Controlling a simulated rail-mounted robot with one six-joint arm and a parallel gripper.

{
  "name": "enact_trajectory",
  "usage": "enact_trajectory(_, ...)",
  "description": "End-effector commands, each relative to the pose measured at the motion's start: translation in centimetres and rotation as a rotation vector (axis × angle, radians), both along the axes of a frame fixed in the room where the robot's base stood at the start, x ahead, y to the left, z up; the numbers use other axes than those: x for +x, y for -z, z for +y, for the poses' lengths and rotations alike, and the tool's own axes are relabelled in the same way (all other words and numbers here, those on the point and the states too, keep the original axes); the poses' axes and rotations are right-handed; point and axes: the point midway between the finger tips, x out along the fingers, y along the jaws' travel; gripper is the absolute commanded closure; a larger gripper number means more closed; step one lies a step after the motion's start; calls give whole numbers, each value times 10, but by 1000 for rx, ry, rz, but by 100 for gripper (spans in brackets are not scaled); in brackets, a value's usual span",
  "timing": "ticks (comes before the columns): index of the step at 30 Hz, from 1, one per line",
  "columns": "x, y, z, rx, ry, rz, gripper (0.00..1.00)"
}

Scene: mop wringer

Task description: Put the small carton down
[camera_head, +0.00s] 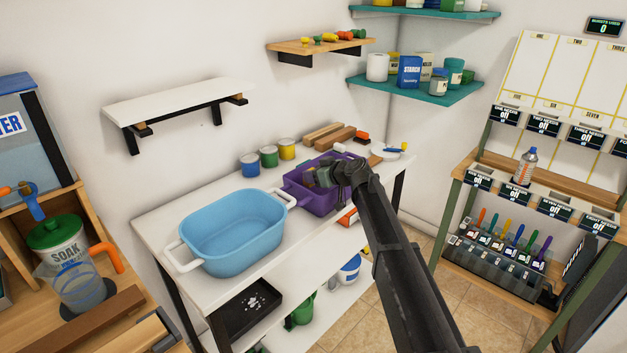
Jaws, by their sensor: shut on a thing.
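My gripper (322,179) is over the purple basket (296,192), which stands on the white table. It is shut, and what it holds is mostly hidden by the fingers and arm; I take it to be the small carton, but its shape and colours cannot be made out. I cannot tell whether the held thing touches the basket.
A blue tub (232,232) with white handles stands left of the basket. Three small cans (268,156), wooden blocks (335,135) and a white round plate (392,153) are at the back. A red and white item (348,216) lies at the front edge. Bare table shows front left.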

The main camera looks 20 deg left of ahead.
Motion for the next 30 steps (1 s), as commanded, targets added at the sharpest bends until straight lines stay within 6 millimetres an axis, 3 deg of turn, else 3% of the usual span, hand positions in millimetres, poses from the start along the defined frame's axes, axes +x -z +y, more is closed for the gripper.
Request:
enact_trajectory(1,7,0,12,0,0,0,75)
enact_trajectory(3,4,17,9,0,2,0,75)
enact_trajectory(9,4,12,8,0,1,1,75)
enact_trajectory(25,4,24,8,-1,0,0,75)
enact_trajectory(26,3,24,8,-1,0,0,47)
enact_trajectory(30,3,25,8,-1,0,0,26)
